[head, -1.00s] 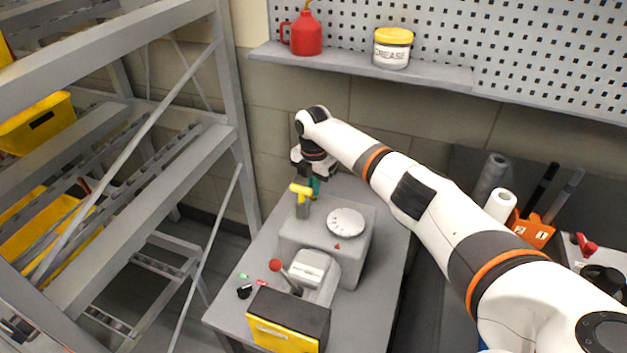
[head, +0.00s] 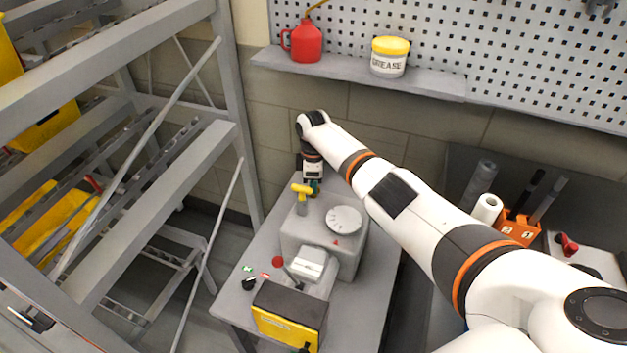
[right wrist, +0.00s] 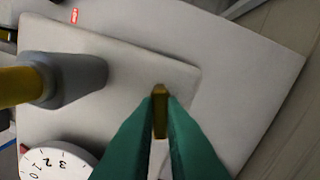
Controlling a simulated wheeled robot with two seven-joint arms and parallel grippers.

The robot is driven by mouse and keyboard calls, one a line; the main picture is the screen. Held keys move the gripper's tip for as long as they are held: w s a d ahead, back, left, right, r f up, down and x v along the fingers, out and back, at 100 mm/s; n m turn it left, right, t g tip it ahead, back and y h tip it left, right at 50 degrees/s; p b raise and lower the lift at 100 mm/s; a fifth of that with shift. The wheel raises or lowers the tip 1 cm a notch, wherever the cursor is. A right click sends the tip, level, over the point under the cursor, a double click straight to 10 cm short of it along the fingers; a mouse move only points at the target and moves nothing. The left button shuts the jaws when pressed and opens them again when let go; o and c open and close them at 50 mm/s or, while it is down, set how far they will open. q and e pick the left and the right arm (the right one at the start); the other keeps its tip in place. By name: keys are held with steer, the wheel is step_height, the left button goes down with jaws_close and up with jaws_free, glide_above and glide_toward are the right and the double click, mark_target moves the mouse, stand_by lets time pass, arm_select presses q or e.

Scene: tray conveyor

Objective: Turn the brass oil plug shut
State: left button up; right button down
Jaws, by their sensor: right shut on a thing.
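The brass oil plug (right wrist: 160,112) shows in the right wrist view as a narrow brass tab, edge-on between the green fingertips. My right gripper (right wrist: 160,120) is shut on it, with one finger on each side. In the head view my right gripper (head: 313,187) points down at the far end of the grey machine housing (head: 345,262), behind a yellow T-handle (head: 302,189). The plug is hidden there by the gripper and handle. My left gripper is not in view.
The yellow handle on its grey post stands close beside the gripper (right wrist: 75,80). A white dial (head: 344,219) sits on the housing. A shelf with a red oil can (head: 305,45) and grease tub (head: 389,62) is behind. A metal rack (head: 228,100) stands left.

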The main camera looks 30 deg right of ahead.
steer(key=shift+m+p, duration=0.45)
steer(key=shift+m, duration=1.35)
steer(key=c, duration=1.5)
jaws_free()
steer(key=shift+r, duration=0.15)
steer(key=shift+r, duration=0.4)
step_height(320, 180, up, 6)
steer(key=shift+r+p, duration=0.25)
steer(key=shift+p, duration=0.05)
